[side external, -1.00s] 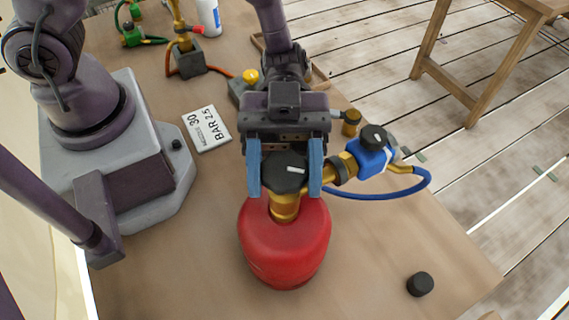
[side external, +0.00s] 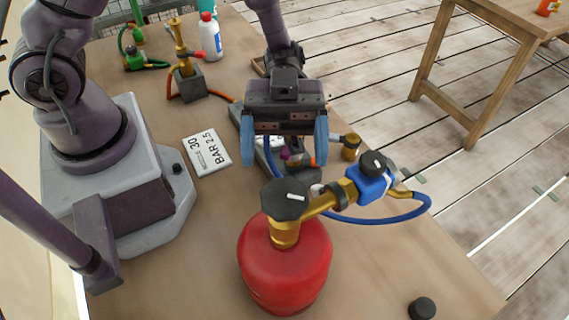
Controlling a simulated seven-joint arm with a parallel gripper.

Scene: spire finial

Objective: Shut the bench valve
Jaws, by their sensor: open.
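A red gas cylinder (side external: 284,262) stands upright on the bench. A black many-sided knob (side external: 285,199) with a white mark tops its brass valve (side external: 284,235). A brass arm leads right from it to a blue regulator (side external: 369,182) with a smaller black knob (side external: 373,161). I cannot tell for certain which of these is the bench valve. My gripper (side external: 285,156) is open and empty, its blue fingers spread behind and above the cylinder knob, apart from it. A grey fitting behind the gripper is partly hidden.
A blue hose (side external: 390,215) loops from the regulator. A label plate (side external: 206,153) reads "30" and "BAR 2.5". A brass torch on a block (side external: 187,82), a green fitting (side external: 134,57) and a white bottle (side external: 210,38) stand at the back. A black cap (side external: 422,308) lies at front right.

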